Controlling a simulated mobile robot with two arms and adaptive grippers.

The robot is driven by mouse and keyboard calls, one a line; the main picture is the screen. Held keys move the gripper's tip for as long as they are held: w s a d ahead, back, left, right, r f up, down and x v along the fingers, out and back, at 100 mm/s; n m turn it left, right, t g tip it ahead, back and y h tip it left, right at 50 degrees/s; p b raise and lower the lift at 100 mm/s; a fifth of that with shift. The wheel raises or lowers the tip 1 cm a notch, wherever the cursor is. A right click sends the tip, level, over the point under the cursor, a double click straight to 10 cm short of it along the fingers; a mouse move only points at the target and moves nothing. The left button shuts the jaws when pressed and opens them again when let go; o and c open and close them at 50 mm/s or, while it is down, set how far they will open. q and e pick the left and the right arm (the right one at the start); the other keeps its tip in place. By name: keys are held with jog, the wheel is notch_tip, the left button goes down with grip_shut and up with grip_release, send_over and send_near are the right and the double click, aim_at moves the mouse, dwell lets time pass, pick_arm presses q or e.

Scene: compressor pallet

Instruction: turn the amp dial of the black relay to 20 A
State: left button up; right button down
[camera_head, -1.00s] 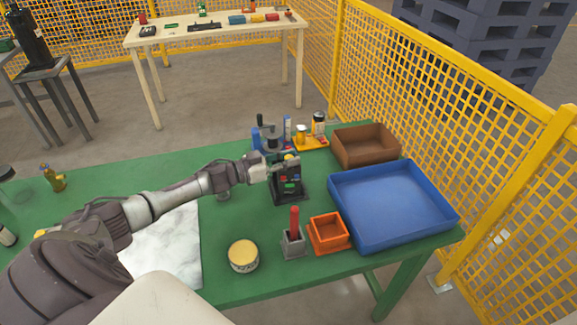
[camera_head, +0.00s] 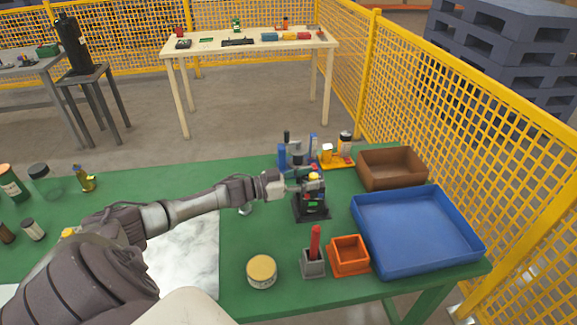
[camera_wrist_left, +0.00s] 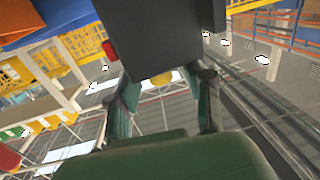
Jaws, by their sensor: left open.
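The black relay (camera_head: 311,203) stands upright on the green table, with small red, blue and green parts on its front and a yellow piece (camera_head: 315,177) at its top. My left gripper (camera_head: 286,189) comes in from the left and is at the relay's upper left side. In the left wrist view the open gripper (camera_wrist_left: 163,96) has a dark block (camera_wrist_left: 155,40), apparently the relay, between and beyond its green fingers. A yellow round part (camera_wrist_left: 162,78) shows between the fingertips. Contact and the dial's setting cannot be told. My right gripper is not in view.
A blue tray (camera_head: 415,262), brown bin (camera_head: 393,167), orange box (camera_head: 348,255) and grey holder with a red handle (camera_head: 313,262) lie right and front. A blue-framed device (camera_head: 297,157) stands behind the relay. A yellow-lidded tin (camera_head: 262,271) is in front. Yellow mesh fencing (camera_head: 470,130) borders the right.

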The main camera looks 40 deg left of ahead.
pick_arm(q)
jog(key=v, duration=1)
jog(key=shift+a, duration=0.2)
jog(key=shift+r, duration=0.1)
